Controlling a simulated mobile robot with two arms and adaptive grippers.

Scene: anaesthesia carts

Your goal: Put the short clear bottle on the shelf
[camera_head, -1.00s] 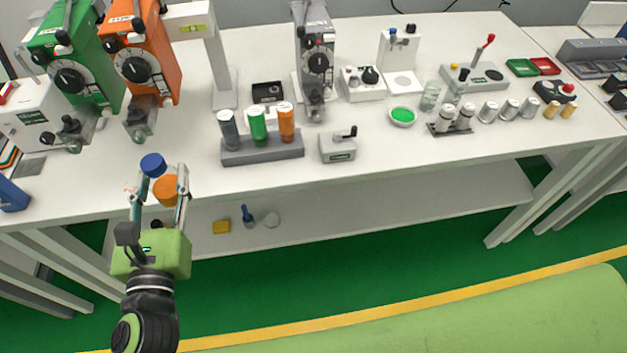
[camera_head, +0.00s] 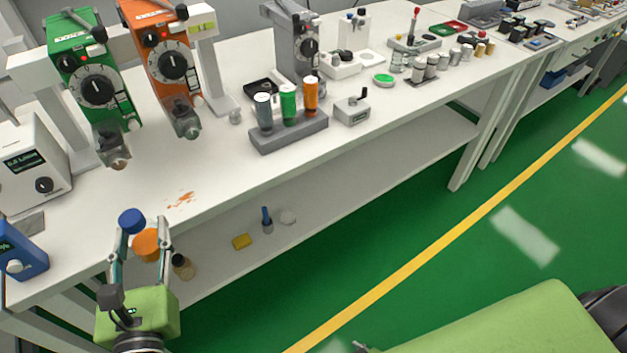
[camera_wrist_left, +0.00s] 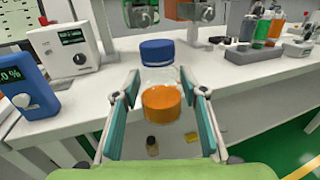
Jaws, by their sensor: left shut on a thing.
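A clear bottle with a blue cap (camera_head: 131,221) and orange liquid (camera_head: 147,245) is held between the fingers of my left gripper (camera_head: 142,234). In the left wrist view the bottle (camera_wrist_left: 161,103) stands roughly upright between the two teal finger pads of the gripper (camera_wrist_left: 160,92). It is in front of the bench's front edge, near bench-top height. The white lower shelf (camera_head: 350,185) runs under the bench, below and to the right of the bottle. My right gripper is not in view.
On the shelf are a small brown bottle (camera_head: 183,266), a yellow block (camera_head: 241,241), a blue object (camera_head: 266,220) and a white round piece (camera_head: 288,217). Bare shelf lies to their right. A blue meter (camera_head: 20,253) stands near the bench edge, left of my gripper.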

